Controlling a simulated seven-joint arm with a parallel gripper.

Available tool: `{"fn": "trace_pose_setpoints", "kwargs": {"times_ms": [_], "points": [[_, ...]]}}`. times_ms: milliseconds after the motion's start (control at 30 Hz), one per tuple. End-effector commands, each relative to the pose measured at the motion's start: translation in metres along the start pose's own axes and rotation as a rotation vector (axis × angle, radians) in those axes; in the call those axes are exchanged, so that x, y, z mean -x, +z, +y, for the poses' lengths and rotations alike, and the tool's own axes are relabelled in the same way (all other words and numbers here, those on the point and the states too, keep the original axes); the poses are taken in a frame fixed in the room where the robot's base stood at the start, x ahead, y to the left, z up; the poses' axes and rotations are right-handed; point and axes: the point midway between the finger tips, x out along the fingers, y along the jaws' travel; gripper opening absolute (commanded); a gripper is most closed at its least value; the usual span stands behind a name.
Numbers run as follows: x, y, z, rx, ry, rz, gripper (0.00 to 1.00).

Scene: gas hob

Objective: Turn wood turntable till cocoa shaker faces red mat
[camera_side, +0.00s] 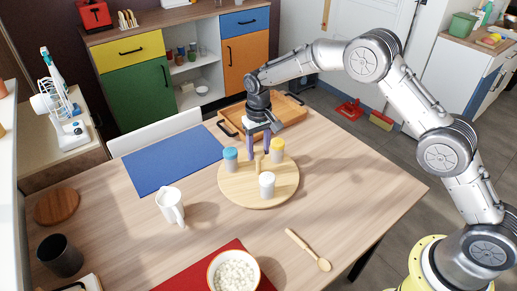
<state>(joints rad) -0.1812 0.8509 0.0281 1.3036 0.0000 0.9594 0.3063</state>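The round wood turntable (240,192) lies on the table, with an upright wooden peg (259,164) on it. Three shakers stand on it: one with a blue lid (231,160) at the left, one with a yellow lid (277,151) at the back right, and a white-topped one (267,186) at the front. I cannot tell by label which is cocoa. The red mat (184,284) is at the front edge, partly under a bowl; the white-topped shaker is nearest it. My gripper (259,152) points down above the turntable's back part, its two fingers apart, between the blue-lidded and yellow-lidded shakers.
A white mug (170,204) stands left of the turntable, and a blue mat (172,160) lies behind it. A wooden spoon (309,251) and a bowl of white pieces (234,272) are in front. A wooden tray (290,107) is behind. The table's right side is clear.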

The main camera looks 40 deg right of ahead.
Motion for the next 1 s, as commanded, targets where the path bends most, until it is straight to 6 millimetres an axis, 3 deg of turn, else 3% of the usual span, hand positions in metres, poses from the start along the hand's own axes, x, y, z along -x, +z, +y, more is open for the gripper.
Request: {"fn": "trace_pose_setpoints", "kwargs": {"times_ms": [33,267,1000], "points": [[0.0002,-0.0001,0.0,0.0,0.0,0.0,0.4],[0.0005,-0.0002,0.0001,0.0,0.0,0.001,0.0],[0.0012,-0.0005,0.0005,0.0,0.0,0.001,0.0]]}}
